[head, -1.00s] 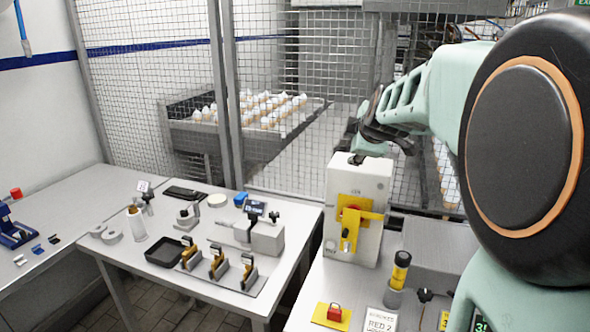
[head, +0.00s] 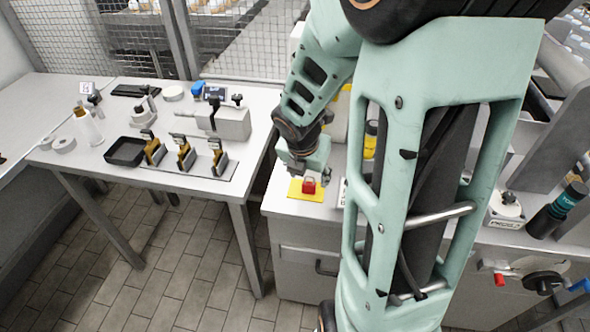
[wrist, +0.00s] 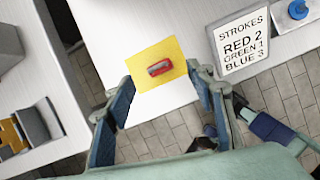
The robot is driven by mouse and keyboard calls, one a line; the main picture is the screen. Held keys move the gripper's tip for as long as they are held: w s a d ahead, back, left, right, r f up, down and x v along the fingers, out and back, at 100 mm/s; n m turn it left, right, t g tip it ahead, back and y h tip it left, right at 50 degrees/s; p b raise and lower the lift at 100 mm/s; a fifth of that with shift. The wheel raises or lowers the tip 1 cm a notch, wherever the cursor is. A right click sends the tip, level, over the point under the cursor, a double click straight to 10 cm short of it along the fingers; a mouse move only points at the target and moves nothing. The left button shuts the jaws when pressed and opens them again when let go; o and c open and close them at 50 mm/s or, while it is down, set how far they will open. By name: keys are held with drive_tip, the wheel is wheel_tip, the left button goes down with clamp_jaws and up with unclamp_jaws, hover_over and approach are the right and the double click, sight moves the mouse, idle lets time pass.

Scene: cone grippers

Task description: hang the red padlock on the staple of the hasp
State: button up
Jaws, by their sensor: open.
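The red padlock (head: 308,186) sits on a yellow mat (head: 296,192) near the front edge of the bench. In the wrist view the padlock (wrist: 159,68) lies on the yellow mat (wrist: 143,58), seen from above, between and beyond my fingertips. My gripper (head: 309,175) is over the mat, with its fingers spread to either side of the padlock; in the wrist view the gripper (wrist: 160,88) is open and empty. I cannot tell how high it is above the padlock. The hasp and its staple are hidden behind my arm in the head view.
A white sign (wrist: 241,43) reading strokes stands beside the mat. A yellow and black cylinder (head: 371,138) stands behind. The left table (head: 225,175) holds several yellow-and-black devices, a black tray (head: 125,151) and a grey vise-like block (head: 232,122). A floor gap separates the tables.

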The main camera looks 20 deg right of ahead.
sight(309, 183)
drive_tip(key=b+x, duration=0.3)
drive_tip(key=x, duration=0.2)
drive_tip(key=shift+a+f, duration=0.15)
drive_tip(key=shift+f, duration=0.1)
drive_tip(key=shift+w+f, duration=0.1)
drive_tip(key=shift+f, duration=0.1)
drive_tip(key=shift+r, duration=0.1)
drive_tip(key=shift+c, duration=0.3)
drive_tip(key=c, duration=1.2)
drive_tip(key=shift+r, duration=0.15)
drive_tip(key=shift+c, duration=0.2)
